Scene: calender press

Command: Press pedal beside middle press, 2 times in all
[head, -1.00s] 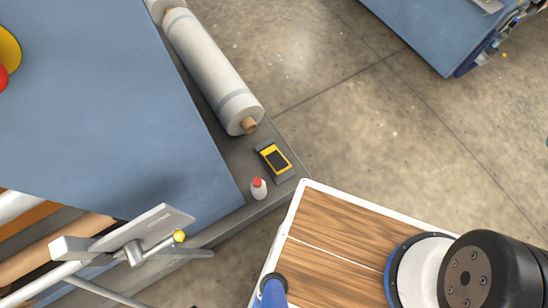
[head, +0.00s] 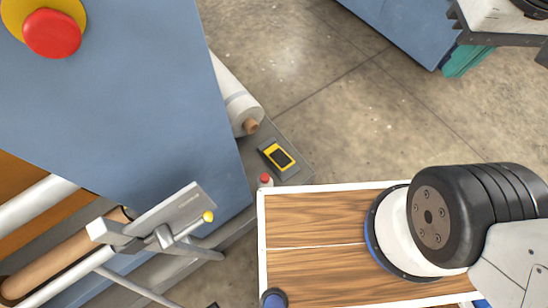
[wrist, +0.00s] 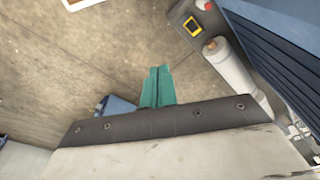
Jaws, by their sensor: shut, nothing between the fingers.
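A pedal (head: 279,157) with a dark pad in a yellow frame lies on a grey base strip at the near corner of a blue press (head: 130,110). It also shows near the top of the wrist view (wrist: 194,26). I cannot tell from these views which press is the middle one. My gripper (head: 467,60) is at the upper right of the head view, well apart from the pedal. In the wrist view its teal fingers (wrist: 157,86) are shut together and empty, over bare floor.
A white roll (head: 235,98) lies beside the press, just behind the pedal. Another blue machine (head: 405,25) stands at the top. Concrete floor (head: 340,120) between is clear. A red button (head: 52,33) is on the press.

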